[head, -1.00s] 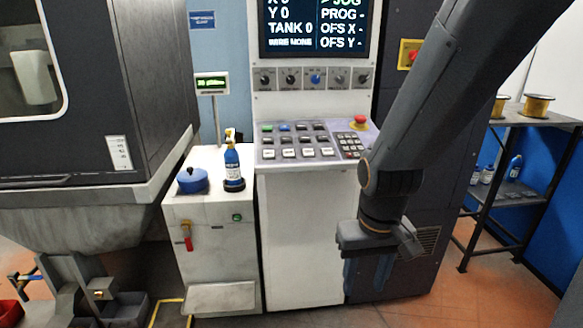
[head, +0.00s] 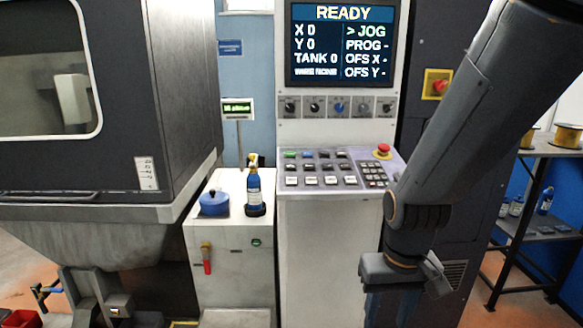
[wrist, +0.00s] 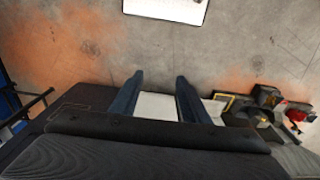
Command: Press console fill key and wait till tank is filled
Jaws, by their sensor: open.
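The console (head: 330,230) stands in the middle of the head view. Its sloped panel carries rows of keys (head: 320,168), a number pad and a red stop button (head: 382,151). I cannot read which key is the fill key. The screen (head: 342,45) shows READY, TANK 0, X 0, Y 0 and JOG. My gripper hangs at the front right of the console, below the panel and pointing down. In the wrist view its two fingers (wrist: 156,98) are apart with nothing held between them; the floor lies ahead.
A dark machine (head: 80,130) fills the left. A rack (head: 545,150) with spools and bottles stands at right.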

